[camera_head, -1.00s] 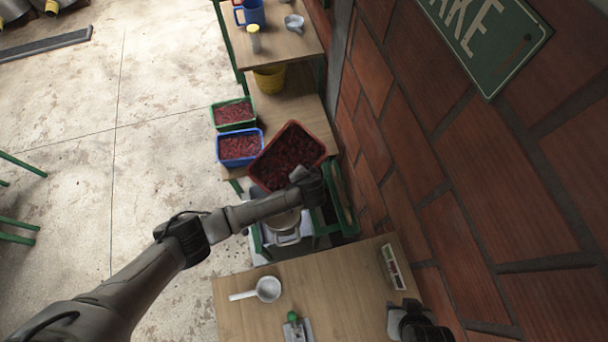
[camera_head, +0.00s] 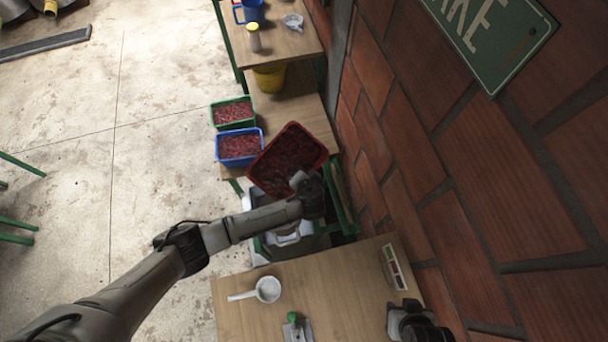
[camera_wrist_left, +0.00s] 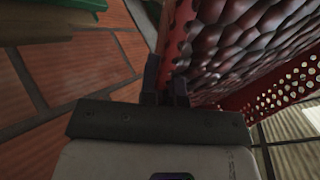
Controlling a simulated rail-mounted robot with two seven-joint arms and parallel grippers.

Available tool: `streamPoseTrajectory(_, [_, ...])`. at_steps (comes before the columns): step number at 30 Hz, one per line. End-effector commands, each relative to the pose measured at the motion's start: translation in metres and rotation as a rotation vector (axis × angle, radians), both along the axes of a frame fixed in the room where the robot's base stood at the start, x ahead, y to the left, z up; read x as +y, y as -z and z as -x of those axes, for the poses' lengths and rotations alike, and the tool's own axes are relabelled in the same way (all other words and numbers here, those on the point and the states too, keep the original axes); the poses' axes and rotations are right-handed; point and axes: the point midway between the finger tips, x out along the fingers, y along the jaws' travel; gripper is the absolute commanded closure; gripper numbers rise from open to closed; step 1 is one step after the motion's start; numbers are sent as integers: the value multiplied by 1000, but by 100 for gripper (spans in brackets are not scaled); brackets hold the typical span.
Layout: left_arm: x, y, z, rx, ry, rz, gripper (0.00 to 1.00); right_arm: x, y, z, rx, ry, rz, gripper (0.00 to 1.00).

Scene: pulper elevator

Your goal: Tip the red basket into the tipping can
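The red basket (camera_head: 262,157), full of dark red cherries, is held tilted above the end of the shelf bench in the head view. My left gripper (camera_head: 304,184) is at its near edge. In the left wrist view the gripper's fingers (camera_wrist_left: 166,88) are close together on the perforated wall of the basket (camera_wrist_left: 174,50), with cherries still inside. A pale can (camera_head: 285,235), probably the tipping can, stands below the basket, mostly hidden by my left arm. My right gripper (camera_head: 418,322) is over the near table's right side; its fingers are not clear.
Blue (camera_head: 240,147) and green (camera_head: 233,112) baskets of cherries stand left of the red one. A yellow bucket (camera_head: 269,78) is behind. The near table (camera_head: 340,295) carries a white scoop (camera_head: 267,289). A brick wall (camera_head: 470,190) closes the right side.

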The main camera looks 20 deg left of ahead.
Motion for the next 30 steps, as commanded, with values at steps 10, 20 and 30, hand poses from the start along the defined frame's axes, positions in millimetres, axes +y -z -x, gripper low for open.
streamPoseTrajectory(10, [-1,-2,-2,-20,1,-5,100,2,2,0,0,4,-5,57])
streamPoseTrajectory(20, [-1,2,1,-112,0,-35,100,1,15,0,1,3,-4,57])
streamPoseTrajectory(30, [-2,2,4,-178,1,-57,100,-1,24,0,0,-4,5,57])
